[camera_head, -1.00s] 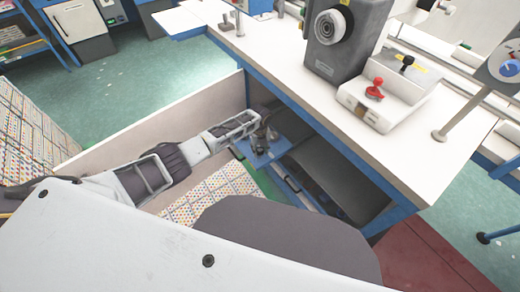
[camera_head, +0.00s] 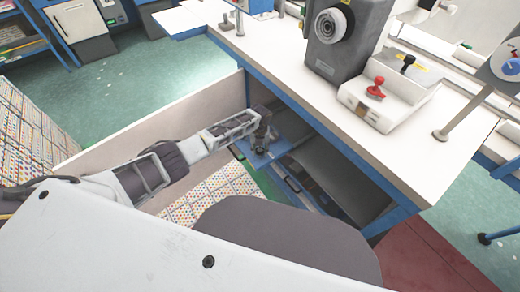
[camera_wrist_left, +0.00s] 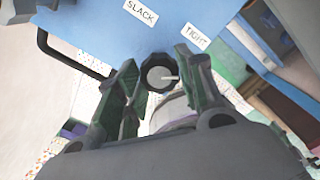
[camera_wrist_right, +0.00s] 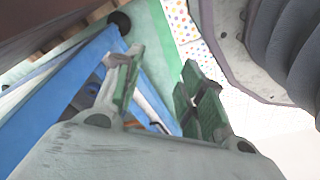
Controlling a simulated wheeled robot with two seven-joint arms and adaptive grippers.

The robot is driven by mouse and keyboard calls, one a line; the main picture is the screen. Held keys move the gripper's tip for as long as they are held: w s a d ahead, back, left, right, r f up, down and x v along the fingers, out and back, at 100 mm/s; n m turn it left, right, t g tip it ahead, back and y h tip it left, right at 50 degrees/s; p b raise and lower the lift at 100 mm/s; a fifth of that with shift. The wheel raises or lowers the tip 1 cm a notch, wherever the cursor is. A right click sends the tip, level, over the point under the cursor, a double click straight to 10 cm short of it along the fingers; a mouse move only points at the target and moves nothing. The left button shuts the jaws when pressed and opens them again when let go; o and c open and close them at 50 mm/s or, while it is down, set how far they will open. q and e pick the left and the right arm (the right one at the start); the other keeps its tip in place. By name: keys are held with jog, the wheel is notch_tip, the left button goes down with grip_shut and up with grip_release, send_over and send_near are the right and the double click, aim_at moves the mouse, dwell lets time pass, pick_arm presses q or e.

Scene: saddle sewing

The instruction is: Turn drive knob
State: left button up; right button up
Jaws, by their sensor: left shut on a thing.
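The drive knob (camera_wrist_left: 160,73) is black with a pale centre and a white pointer line. It sits on a blue panel (camera_wrist_left: 165,35) with the labels SLACK (camera_wrist_left: 139,12) and TIGHT (camera_wrist_left: 196,36). The pointer lies toward the right in the left wrist view. My left gripper (camera_wrist_left: 160,84) has a finger on each side of the knob and is shut on it. In the head view, my left gripper (camera_head: 262,138) is at the blue panel below the table top. My right gripper (camera_wrist_right: 160,70) has its fingers apart and nothing between them.
The white table top (camera_head: 300,95) overhangs the panel. On it stand a grey machine (camera_head: 340,50) and a white box with a red lever (camera_head: 376,88). A beige board (camera_head: 150,125) stands behind my left arm. Blue frame bars (camera_wrist_right: 70,95) run close beside my right gripper.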

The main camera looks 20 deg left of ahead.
aim_at(260, 150)
pick_arm(q)
jog(key=o, duration=0.9)
jog(key=shift+o, duration=0.6)
pick_arm(e)
jog(key=shift+w+r, duration=0.15)
jog(key=shift+w, duration=0.45)
pick_arm(q)
notch_tip(260, 150, up, 12)
pick_arm(e)
jog(key=shift+s, duration=0.35)
